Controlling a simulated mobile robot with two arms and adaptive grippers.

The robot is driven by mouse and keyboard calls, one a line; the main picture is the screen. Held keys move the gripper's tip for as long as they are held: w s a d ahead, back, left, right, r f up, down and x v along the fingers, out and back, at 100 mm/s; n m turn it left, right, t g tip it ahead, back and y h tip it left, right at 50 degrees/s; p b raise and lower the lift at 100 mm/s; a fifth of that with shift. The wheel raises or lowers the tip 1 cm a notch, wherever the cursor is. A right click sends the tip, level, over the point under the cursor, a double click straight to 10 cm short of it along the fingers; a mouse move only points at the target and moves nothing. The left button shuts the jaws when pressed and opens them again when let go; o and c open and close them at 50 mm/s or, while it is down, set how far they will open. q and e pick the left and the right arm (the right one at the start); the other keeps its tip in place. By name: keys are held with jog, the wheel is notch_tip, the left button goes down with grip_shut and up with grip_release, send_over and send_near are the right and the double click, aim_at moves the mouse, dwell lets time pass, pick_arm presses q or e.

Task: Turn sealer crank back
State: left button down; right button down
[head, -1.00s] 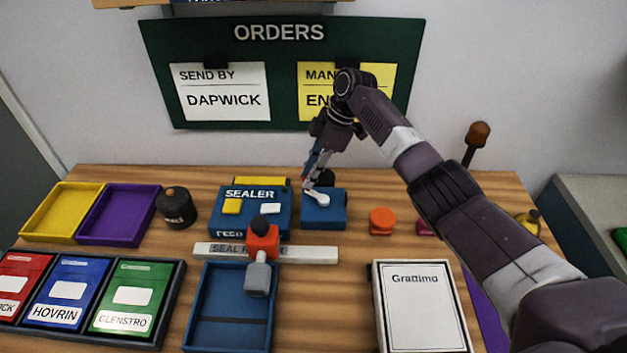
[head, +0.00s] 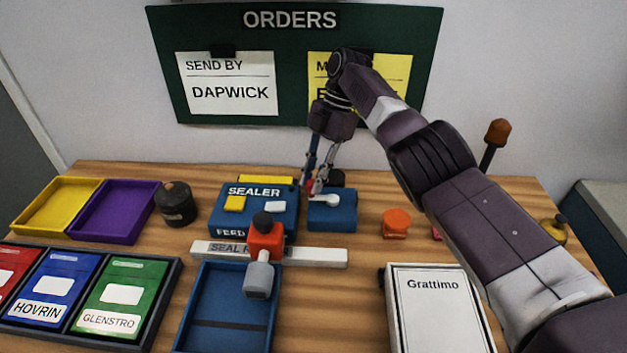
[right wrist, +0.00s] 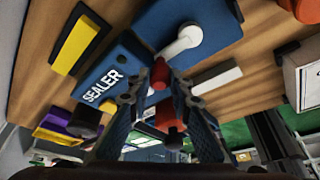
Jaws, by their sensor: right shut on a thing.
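The sealer (head: 240,213) is a blue box with yellow and white patches on the table. A smaller blue box (head: 333,219) stands at its right and carries a white crank arm (head: 326,200). My right gripper (head: 316,186) reaches down at the crank's left end. In the right wrist view the white crank arm (right wrist: 184,42) runs down to a red knob (right wrist: 160,74), which sits between the fingers. My right gripper (right wrist: 158,95) is shut on this knob. The fingers partly hide the knob in the head view. My left gripper is not in view.
A red-and-grey handled tool (head: 265,242) stands in front of the sealer, by a white bar (head: 315,257) and a blue tray (head: 188,325). A dark round pot (head: 176,206) is left of the sealer. An orange knob (head: 396,222) and a Grattimo package (head: 435,310) are at right.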

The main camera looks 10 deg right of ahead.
dwell(0.4)
jog(key=c, duration=1.7)
grip_release()
jog(key=shift+c, duration=0.2)
